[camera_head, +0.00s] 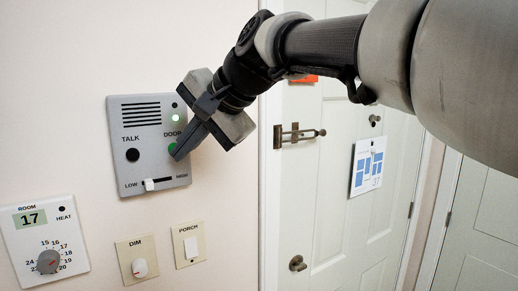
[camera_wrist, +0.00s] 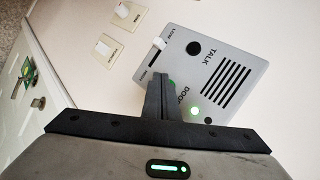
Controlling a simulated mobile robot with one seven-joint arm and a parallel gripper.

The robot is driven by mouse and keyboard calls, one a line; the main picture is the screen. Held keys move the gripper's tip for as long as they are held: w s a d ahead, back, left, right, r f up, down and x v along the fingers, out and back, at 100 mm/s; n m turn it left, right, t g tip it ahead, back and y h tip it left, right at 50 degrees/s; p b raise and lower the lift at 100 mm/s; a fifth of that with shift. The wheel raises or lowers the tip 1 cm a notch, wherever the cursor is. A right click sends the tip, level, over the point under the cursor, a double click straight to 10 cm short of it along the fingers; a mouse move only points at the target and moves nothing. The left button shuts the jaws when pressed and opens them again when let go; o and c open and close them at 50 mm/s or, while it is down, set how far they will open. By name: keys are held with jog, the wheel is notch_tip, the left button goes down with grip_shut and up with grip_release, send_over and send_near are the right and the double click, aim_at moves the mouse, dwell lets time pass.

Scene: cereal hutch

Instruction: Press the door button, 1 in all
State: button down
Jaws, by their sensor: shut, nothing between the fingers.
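The grey intercom panel (camera_head: 150,108) is on the wall at the left, with a speaker grille, a black TALK button (camera_head: 132,155), a slider and a lit green light (camera_head: 175,118). The green DOOR button (camera_head: 172,148) is partly hidden behind my fingertips. My gripper (camera_head: 178,154) is shut and empty, its tips at the DOOR button; I cannot tell for sure whether they touch it. In the wrist view the panel (camera_wrist: 222,50) appears rotated, with its light lit (camera_wrist: 195,111) beside my fingers (camera_wrist: 158,92), which mostly cover the button.
Below the panel are a thermostat (camera_head: 30,222), a DIM knob plate (camera_head: 128,247) and a PORCH switch (camera_head: 187,232). A white door (camera_head: 330,235) with a latch (camera_head: 299,135), a knob (camera_head: 297,263) and a hanging calendar (camera_head: 367,167) stands to the right. The wall around the panel is clear.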

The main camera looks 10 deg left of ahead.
jog(key=shift+s+d, duration=0.1)
jog(key=shift+s, duration=0.05)
jog(key=shift+d, duration=0.1)
jog(key=shift+s+d+b, duration=0.5)
jog(key=shift+s+d, duration=0.3)
jog(key=shift+s, duration=0.15)
jog(key=shift+s+d+b, duration=0.45)
jog(key=shift+s+d, duration=0.3)
jog(key=shift+s, duration=0.2)
